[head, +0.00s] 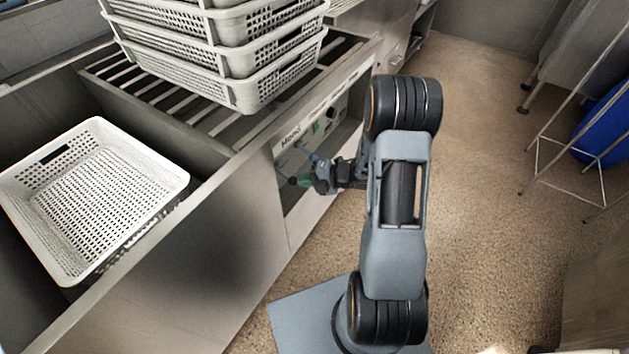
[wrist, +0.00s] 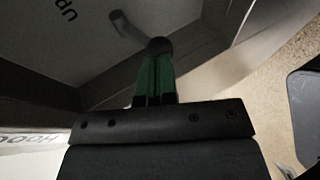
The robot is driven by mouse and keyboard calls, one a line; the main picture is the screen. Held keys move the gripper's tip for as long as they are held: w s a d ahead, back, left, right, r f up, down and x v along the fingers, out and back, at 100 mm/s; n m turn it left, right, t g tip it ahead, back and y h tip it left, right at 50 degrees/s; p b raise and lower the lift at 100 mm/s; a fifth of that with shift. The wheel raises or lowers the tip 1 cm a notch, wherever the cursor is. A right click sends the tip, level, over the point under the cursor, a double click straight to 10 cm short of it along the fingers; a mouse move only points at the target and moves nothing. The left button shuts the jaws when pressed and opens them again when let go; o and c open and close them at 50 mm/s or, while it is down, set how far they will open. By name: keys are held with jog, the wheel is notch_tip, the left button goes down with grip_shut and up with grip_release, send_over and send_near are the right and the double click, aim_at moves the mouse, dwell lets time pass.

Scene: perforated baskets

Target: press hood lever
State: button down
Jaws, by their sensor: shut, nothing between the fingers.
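In the head view my gripper (head: 303,181) reaches left into the recess below the panel labelled Hood (head: 291,137). The lever is too small and partly hidden to make out clearly there.
A stack of white perforated baskets (head: 232,89) stands on the slatted counter (head: 165,92) above the recess. Another white basket (head: 66,262) sits in the sink-like well at left. A blue barrel (head: 607,127) and metal rack stand at right. The speckled floor (head: 480,210) between is clear.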

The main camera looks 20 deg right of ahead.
jog(key=shift+a+r+p, duration=0.1)
jog(key=shift+r+p, duration=0.5)
jog(key=shift+r, duration=0.35)
